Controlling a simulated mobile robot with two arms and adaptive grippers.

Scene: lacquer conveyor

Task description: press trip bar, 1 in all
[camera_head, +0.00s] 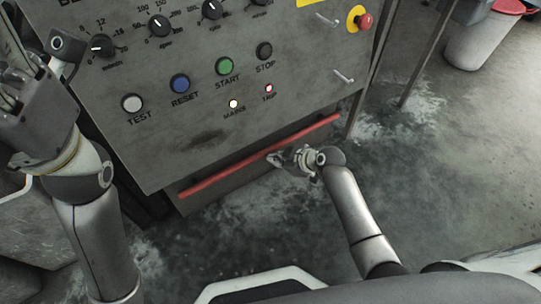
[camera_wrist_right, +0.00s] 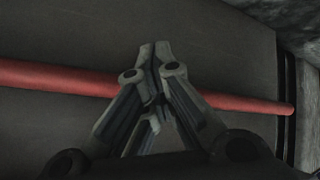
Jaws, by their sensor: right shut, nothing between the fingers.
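The trip bar (camera_head: 225,171) is a long red bar along the lower edge of the grey control panel in the head view. It crosses the right wrist view (camera_wrist_right: 60,78) from the left edge to its end at the right. My right gripper (camera_head: 273,158) is shut and empty at the middle of the bar. In the right wrist view its closed fingertips (camera_wrist_right: 154,50) overlap the bar and hide a short stretch of it. I cannot tell whether they touch it. My left gripper (camera_head: 35,100) is at the left edge, partly cut off, well away from the bar.
The grey panel (camera_head: 190,140) above the bar carries TEST, RESET, START and STOP buttons, several knobs and two small lamps. A red emergency button (camera_head: 364,21) sits at its upper right. A bin (camera_head: 482,38) stands at the back right. The floor to the right is clear.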

